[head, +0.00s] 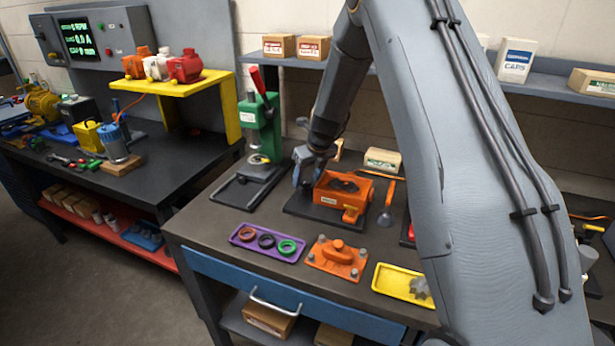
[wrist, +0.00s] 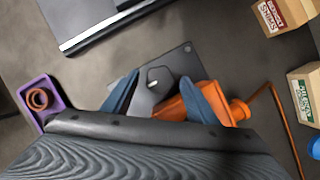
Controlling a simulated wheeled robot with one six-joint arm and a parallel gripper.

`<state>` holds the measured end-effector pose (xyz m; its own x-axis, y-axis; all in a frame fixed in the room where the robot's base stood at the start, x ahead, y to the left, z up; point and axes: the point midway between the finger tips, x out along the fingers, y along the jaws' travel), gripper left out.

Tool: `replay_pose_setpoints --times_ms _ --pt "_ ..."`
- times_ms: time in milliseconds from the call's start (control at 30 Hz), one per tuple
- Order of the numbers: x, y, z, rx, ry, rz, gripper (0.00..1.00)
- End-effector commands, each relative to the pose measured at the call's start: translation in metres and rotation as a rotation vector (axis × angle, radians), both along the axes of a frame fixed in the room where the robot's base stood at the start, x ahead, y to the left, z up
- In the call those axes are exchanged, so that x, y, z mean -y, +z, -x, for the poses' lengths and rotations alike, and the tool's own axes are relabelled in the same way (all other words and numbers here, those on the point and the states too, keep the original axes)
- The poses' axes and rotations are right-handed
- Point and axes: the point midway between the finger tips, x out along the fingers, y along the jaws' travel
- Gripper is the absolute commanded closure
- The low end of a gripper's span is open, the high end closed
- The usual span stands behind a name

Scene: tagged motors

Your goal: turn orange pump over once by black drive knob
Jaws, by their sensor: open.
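The orange pump (head: 335,195) sits on a dark base plate (head: 300,208) on the near workbench, its top open with dark parts inside. In the wrist view the pump (wrist: 172,110) is partly hidden behind my right finger. My gripper (head: 308,172) is at the pump's left back side. In the wrist view its two blue fingers (wrist: 160,97) are apart with nothing clamped between them. A small dark knob-like part with a pale edge (wrist: 154,78) shows between and beyond the fingertips, over the plate. I cannot tell if it is the black drive knob.
A green press (head: 258,130) stands left of the pump. In front lie a purple tray with rings (head: 240,240), an orange cover (head: 338,258) and a yellow tray (head: 388,283). Boxes (head: 382,160) stand behind. My arm hides the bench's right side.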

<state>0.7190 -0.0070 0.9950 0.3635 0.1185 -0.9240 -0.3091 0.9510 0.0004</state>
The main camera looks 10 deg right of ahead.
Motion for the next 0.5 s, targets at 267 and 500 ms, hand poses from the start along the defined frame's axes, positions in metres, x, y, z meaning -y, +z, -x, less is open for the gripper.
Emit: replay_pose_setpoints --times_ms 267,500 --pt "0.0001 0.0002 0.0 0.0 0.0 0.0 0.62" --pt "0.0003 0.0003 -0.0001 0.0 0.001 0.0 0.88"
